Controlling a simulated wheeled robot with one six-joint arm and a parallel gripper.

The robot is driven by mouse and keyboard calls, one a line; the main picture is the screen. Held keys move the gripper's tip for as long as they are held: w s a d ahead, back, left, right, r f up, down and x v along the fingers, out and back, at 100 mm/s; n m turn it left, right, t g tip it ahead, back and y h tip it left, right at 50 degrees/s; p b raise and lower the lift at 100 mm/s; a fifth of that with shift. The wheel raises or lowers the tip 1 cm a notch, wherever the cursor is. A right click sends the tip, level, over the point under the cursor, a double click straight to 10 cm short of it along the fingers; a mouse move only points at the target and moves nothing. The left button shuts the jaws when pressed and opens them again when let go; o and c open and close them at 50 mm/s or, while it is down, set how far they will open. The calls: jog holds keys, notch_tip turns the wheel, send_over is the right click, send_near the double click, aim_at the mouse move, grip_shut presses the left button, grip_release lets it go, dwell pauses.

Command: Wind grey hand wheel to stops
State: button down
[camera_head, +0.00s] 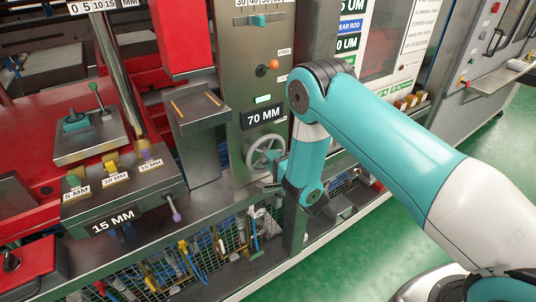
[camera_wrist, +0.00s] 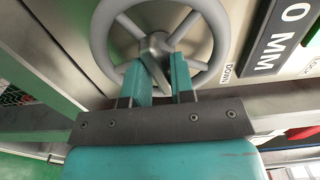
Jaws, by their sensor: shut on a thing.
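The grey hand wheel (camera_head: 266,153) is mounted on the front of a grey metal panel, under a black "70 MM" plate. It also shows close up in the wrist view (camera_wrist: 98,36), with spokes and a round hub. My gripper (camera_wrist: 163,75) is at the lower side of the wheel, and its two teal fingers are shut on a grey spoke or bar (camera_wrist: 157,72) that runs down from the hub. In the head view my gripper (camera_head: 272,185) is partly hidden behind my teal wrist, just below the wheel.
A wire mesh guard (camera_head: 190,262) runs below. Green floor is open at lower right.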

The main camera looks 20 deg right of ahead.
jog(key=shift+m+p, duration=0.8)
jog(key=shift+m, duration=0.6)
jog(key=c, duration=0.7)
grip_release()
jog(key=shift+s, duration=0.1)
